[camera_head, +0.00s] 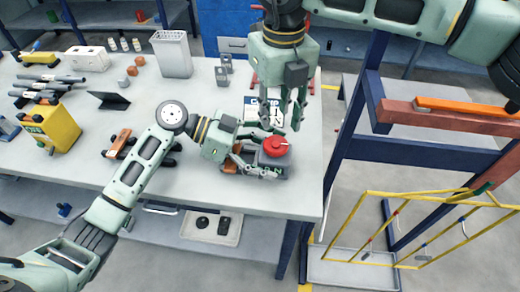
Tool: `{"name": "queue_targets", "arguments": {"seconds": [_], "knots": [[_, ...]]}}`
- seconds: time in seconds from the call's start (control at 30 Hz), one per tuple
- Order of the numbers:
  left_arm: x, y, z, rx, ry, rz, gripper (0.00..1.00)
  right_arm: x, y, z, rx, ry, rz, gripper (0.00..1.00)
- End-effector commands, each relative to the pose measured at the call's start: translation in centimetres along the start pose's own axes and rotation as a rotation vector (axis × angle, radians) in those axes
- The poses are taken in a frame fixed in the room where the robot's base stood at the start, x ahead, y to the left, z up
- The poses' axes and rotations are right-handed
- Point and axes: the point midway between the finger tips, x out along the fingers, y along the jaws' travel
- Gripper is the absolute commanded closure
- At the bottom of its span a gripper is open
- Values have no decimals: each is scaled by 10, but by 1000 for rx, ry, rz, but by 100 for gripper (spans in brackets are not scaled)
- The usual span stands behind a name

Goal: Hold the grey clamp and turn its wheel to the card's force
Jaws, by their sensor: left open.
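The grey clamp (280,172) sits near the table's right front edge, with its red wheel (275,147) on top. My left gripper (256,156) is open and reaches in low from the left, its fingers beside the clamp's left side. The fingers hide part of the clamp, and contact is hard to tell. My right gripper (284,122) hangs above and behind the wheel, fingers pointing down, apart and empty. The white card (252,108) with dark print stands behind the clamp, partly hidden by the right gripper; its force value is not readable.
The white table (210,98) also holds a grey bin (172,55), a yellow box (50,126), a black stand (109,100), dark rods and small brown blocks. A blue rack post with orange bars (465,107) and a yellow frame (420,195) stand right of the table.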

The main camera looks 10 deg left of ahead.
Motion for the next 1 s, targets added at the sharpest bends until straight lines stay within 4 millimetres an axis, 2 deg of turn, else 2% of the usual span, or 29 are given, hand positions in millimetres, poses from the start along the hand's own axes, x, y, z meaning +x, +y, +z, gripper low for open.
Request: {"name": "queue_targets", "arguments": {"seconds": [0.27, 1.0], "knots": [[1, 0, 0, 0, 0, 0, 25, 0, 0, 0, 0, 0, 0, 69], [0, 0, 0, 0, 0, -1, 90, 0, 0, 0, 0, 0, 0, 69]]}}
